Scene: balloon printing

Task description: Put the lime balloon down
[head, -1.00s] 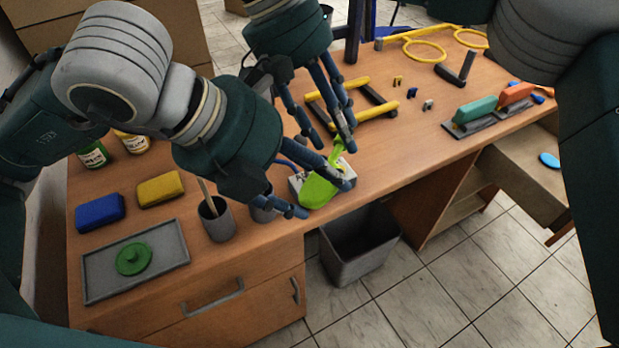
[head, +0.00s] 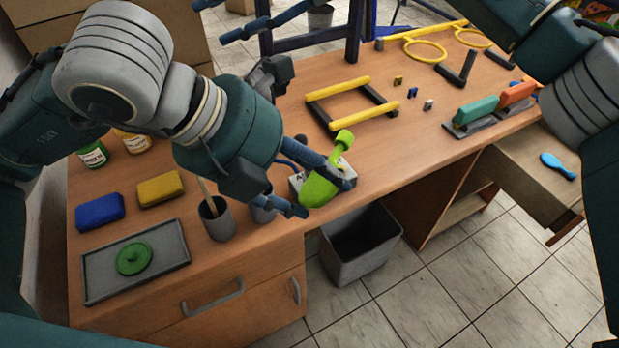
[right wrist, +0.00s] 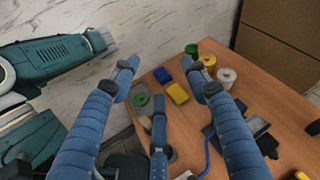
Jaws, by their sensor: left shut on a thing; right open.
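The lime balloon (head: 318,191) is at the front edge of the desk in the head view, its neck pointing up and to the right. My left gripper (head: 328,196) is shut on it, with fingers on both sides of its body. A small pale device (head: 296,181) is partly hidden behind the balloon and fingers. My right gripper (head: 256,20) is open and empty at the top of the head view, away from the balloon. Its spread fingers also show in the right wrist view (right wrist: 160,72), where I cannot see the balloon.
A dark bin (head: 362,262) stands on the floor below the balloon. A yellow-and-black frame (head: 340,88) lies behind it. Grey cups (head: 217,228), sponges (head: 160,189) and a grey tray (head: 92,287) are to the left. Bare desktop (head: 410,140) lies to the right.

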